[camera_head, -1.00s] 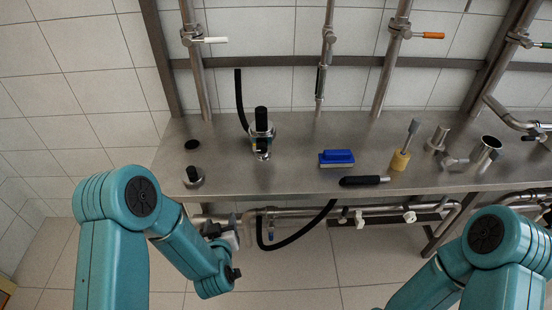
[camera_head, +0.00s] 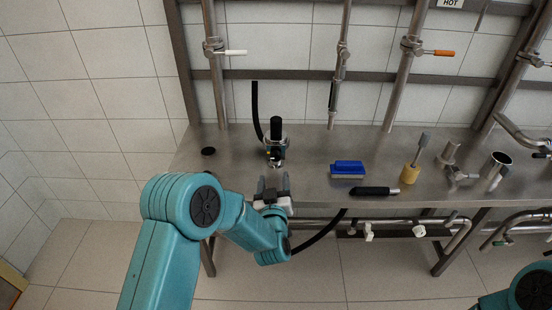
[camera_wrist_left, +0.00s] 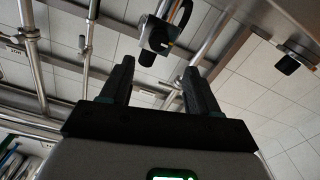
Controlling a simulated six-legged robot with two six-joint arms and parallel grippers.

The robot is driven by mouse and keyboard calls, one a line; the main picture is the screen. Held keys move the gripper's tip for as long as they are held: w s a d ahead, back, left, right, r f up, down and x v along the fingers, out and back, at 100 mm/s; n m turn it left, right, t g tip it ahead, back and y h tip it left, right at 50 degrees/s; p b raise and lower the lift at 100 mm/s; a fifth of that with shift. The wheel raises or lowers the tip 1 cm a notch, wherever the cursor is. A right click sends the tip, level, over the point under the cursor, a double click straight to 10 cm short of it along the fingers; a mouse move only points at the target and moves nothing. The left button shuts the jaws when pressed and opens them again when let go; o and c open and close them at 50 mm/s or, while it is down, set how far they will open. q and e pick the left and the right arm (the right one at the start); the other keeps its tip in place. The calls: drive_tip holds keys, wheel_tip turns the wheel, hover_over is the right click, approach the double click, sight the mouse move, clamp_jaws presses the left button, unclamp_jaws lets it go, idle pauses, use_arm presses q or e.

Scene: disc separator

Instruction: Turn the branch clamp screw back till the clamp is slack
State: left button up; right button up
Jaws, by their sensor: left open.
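A steel fitting with an upright black cylinder (camera_head: 276,130) stands near the back left of the bench, with a smaller dark part (camera_head: 276,160) on its near side. I cannot tell which part is the branch clamp screw. My left gripper (camera_head: 273,184) is open, at the bench's front edge just short of the fitting, fingers pointing toward it. In the left wrist view, a fitting with a black knob (camera_wrist_left: 147,57) shows beyond and between the open fingertips (camera_wrist_left: 158,68). Nothing shows between the jaws. My right gripper is out of view.
On the steel bench (camera_head: 315,155) lie a blue brush (camera_head: 348,168), a black-handled tool (camera_head: 375,191) and a yellow-based brush (camera_head: 411,172). Pipes rise behind; a black hose (camera_head: 320,231) hangs below the front edge.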

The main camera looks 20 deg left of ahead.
sight(276, 159)
use_arm(q)
drive_tip(key=p+x, duration=0.1)
drive_tip(key=x, duration=0.8)
drive_tip(key=shift+w+f, duration=0.15)
drive_tip(key=shift+w, duration=0.25)
drive_tip(key=c, duration=1)
